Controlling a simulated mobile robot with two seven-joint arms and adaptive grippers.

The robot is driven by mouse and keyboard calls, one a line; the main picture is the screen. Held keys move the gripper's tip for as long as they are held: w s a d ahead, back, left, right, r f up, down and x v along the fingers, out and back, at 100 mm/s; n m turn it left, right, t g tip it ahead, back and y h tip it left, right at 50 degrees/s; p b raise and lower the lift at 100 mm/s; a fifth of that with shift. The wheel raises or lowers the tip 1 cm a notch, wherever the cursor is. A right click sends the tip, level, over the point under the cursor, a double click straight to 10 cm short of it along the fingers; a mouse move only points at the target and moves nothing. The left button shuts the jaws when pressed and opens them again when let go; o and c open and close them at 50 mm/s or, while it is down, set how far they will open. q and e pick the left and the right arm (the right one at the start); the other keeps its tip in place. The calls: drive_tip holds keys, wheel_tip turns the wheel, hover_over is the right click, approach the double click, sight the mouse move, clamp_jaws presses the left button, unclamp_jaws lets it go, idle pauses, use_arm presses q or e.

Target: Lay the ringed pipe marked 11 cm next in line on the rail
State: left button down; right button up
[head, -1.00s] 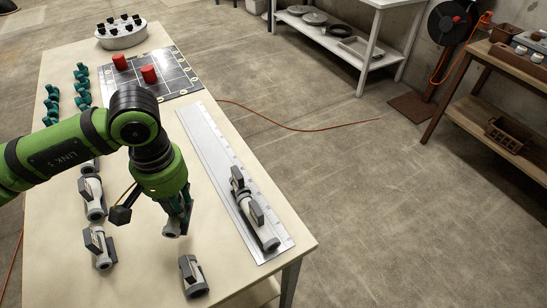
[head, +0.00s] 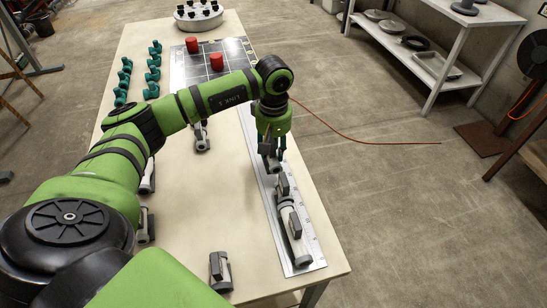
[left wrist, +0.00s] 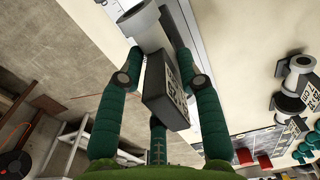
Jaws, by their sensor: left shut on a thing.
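My left gripper (head: 272,150) is shut on a grey pipe (left wrist: 151,32) with a dark block-like tag (left wrist: 166,90). The tag's printing is too small and slanted to read, and I cannot make out a ring. In the head view the fingers mostly hide this pipe. It is over the metal rail (head: 312,246), at the far end of the pipes lying there; I cannot tell whether it touches the rail. Two tagged grey pipes, a farther one (head: 283,186) and a nearer one (head: 294,226), lie in line on the rail. My right gripper is not in view.
A loose tagged pipe (head: 219,270) lies near the front edge; others lie left of the rail, one (head: 201,137) beyond my forearm. Teal fittings (head: 153,67), red cylinders (head: 216,61) and a round holder (head: 198,17) are at the back. The table's middle is clear.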

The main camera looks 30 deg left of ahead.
sight(274, 158)
use_arm(q)
wheel_tip(274, 158, down, 4)
drive_tip(key=shift+f+p, duration=0.2)
drive_tip(key=shift+p, duration=0.35)
drive_tip(key=shift+f+b, duration=0.3)
drive_tip(key=c, duration=0.8)
unclamp_jaws()
drive_tip(key=shift+c, duration=0.2)
drive_tip(key=shift+r, duration=0.1)
drive_tip(key=shift+r, duration=0.15)
drive_tip(key=shift+w+r, duration=0.1)
drive_tip(key=shift+r, duration=0.15)
wheel_tip(274, 158, up, 12)
drive_tip(key=b, duration=0.2)
drive_tip(key=shift+f+b, duration=0.25)
drive_tip(key=shift+b, duration=0.1)
